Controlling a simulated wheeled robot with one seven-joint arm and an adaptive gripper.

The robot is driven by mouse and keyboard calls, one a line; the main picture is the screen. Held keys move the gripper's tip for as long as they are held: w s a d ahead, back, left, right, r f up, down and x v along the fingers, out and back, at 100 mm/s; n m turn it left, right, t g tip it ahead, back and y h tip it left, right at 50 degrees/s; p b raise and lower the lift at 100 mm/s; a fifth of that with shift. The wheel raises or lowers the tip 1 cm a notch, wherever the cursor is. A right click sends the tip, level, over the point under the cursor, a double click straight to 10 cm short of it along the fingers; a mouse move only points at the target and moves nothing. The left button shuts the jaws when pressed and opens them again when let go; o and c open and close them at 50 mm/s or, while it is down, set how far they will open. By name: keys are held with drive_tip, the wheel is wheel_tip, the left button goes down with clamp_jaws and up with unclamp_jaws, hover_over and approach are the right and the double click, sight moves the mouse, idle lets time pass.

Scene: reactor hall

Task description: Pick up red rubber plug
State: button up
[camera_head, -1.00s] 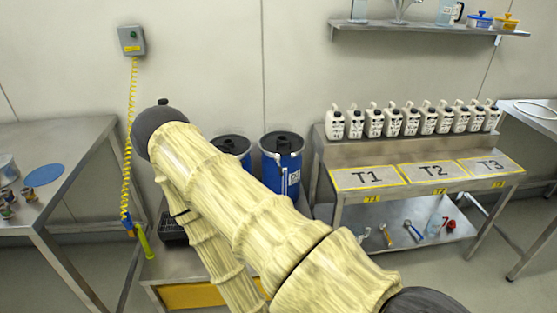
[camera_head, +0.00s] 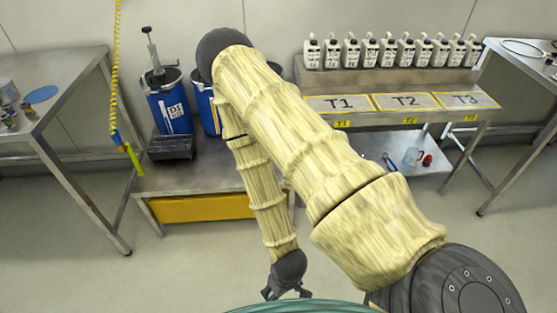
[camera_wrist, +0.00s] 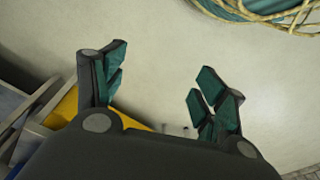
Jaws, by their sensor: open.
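A small red object (camera_head: 427,160), which may be the red rubber plug, sits on the lower shelf of the table with the T1, T2 and T3 areas, at its right part. It is too small to make out its shape. My gripper (camera_head: 286,291) hangs low near the bottom middle of the head view, well to the left of and apart from the red object. In the wrist view my gripper (camera_wrist: 163,65) has its fingers spread with nothing between them. The red object does not show in the wrist view.
A clear container (camera_head: 412,157) and a blue-handled tool (camera_head: 390,163) lie beside the red object. Several white bottles (camera_head: 390,50) line the raised shelf above. Blue drums (camera_head: 168,103) stand on a low bench with a yellow front (camera_head: 205,208). Floor (camera_head: 390,220) before the table looks clear.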

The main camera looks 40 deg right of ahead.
drive_tip(key=w+d+f+t+b, duration=0.25)
drive_tip(key=w+b, duration=0.35)
drive_tip(key=w, duration=0.3)
drive_tip(key=w+d+f+t+b, duration=0.2)
drive_tip(key=w+f+t+b, duration=0.2)
drive_tip(key=w+b, duration=0.4)
drive_tip(key=w+d+f+t+b, duration=0.25)
drive_tip(key=w+f+b, duration=0.2)
drive_tip(key=w, duration=0.55)
drive_tip(key=shift+w+d+r+m+t+h+b, duration=0.55)
drive_tip(key=shift+w+d+t+h+b, duration=0.55)
drive_tip(key=shift+w+d+b, duration=2.1)
drive_tip(key=shift+w+d+r+m+t+h+b, duration=0.65)
drive_tip(key=shift+w+d+t+b, duration=0.7)
drive_tip(key=shift+w+d+b, duration=1.85)
drive_tip(key=shift+w+d+r+m+t+h+b, duration=0.35)
drive_tip(key=shift+w+d+t+h+b, duration=0.8)
drive_tip(key=shift+w+d+b, duration=2)
drive_tip(key=shift+s+d+f+b, duration=0.1)
drive_tip(key=shift+d+f+b, duration=0.1)
drive_tip(key=shift+d+b, duration=0.8)
drive_tip(key=b+x, duration=0.2)
drive_tip(key=shift+w+f, duration=0.25)
drive_tip(key=shift+w, duration=0.15)
drive_tip(key=shift+w+d+r, duration=0.15)
drive_tip(key=shift+w, duration=0.45)
